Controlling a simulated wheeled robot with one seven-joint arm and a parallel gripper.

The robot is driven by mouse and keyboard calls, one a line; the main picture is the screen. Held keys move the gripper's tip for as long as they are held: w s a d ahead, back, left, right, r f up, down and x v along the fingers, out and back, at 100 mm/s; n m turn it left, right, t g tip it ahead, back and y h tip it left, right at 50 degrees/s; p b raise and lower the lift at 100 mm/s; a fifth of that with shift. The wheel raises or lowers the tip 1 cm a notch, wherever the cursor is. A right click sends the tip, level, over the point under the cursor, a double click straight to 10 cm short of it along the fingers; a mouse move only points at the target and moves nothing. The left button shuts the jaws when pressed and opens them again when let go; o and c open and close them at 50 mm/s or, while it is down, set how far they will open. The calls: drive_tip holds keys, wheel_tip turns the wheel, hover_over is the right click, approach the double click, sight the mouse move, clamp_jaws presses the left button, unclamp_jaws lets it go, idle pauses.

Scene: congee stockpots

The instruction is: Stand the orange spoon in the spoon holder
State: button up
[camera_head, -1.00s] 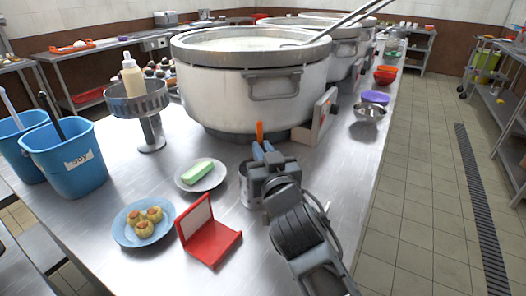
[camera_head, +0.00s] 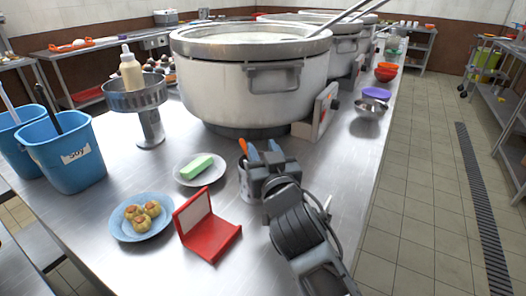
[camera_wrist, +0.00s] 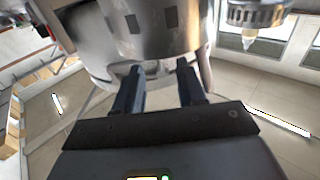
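The orange spoon (camera_head: 243,147) shows only as a short orange end in the head view, leaning left above the spoon holder. The spoon holder (camera_head: 244,184) is a small metal cylinder on the steel counter, partly hidden behind my gripper. My gripper (camera_head: 263,150) is just right of the spoon and by the holder's rim. Its two blue fingers stand apart, and in the wrist view my gripper (camera_wrist: 160,82) is open with no spoon visible between the fingers. The spoon's lower part is hidden.
A large stockpot (camera_head: 250,90) stands behind. A plate with a green block (camera_head: 196,166), a blue plate of pastries (camera_head: 141,236) and a red stand (camera_head: 206,227) are left and in front. Blue bins (camera_head: 68,157) stand far left. Bowls (camera_head: 369,108) sit at the right counter edge.

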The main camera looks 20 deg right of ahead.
drive_tip(key=s+a, duration=0.1)
drive_tip(key=s, duration=0.6)
drive_tip(key=shift+s+f+b, duration=0.2)
drive_tip(key=shift+s+b, duration=0.15)
drive_tip(key=shift+b, duration=0.05)
drive_tip(key=shift+a, duration=0.1)
idle(0.7)
